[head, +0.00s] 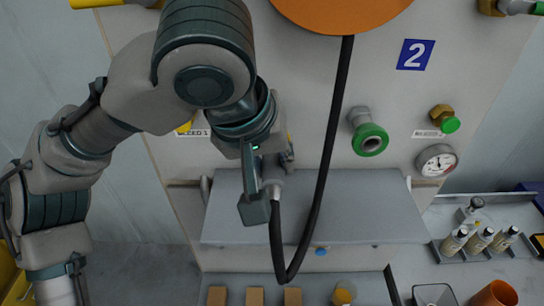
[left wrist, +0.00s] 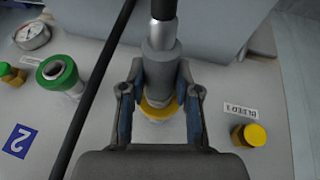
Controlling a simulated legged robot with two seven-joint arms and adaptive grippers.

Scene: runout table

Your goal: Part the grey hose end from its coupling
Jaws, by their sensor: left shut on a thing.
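The grey hose end (left wrist: 159,68) sits between the two fingers of my left gripper (left wrist: 159,100) in the left wrist view. The gripper is shut on it. The yellow-ringed coupling (left wrist: 157,111) lies right behind the hose end, on the panel. The two look in line, but whether a gap lies between them I cannot tell. In the head view my left gripper (head: 262,190) partly hides the hose end (head: 273,187), and the black hose (head: 329,150) hangs from it in a loop and rises to the top. My right gripper is not in view.
A green-ringed coupling (head: 370,139), a gauge (head: 437,160) and a blue "2" plate (head: 415,54) are on the panel. A grey ledge (head: 370,205) juts out below. Several small bottles stand in a rack (head: 466,254) at the right. An orange disc (head: 342,12) is above.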

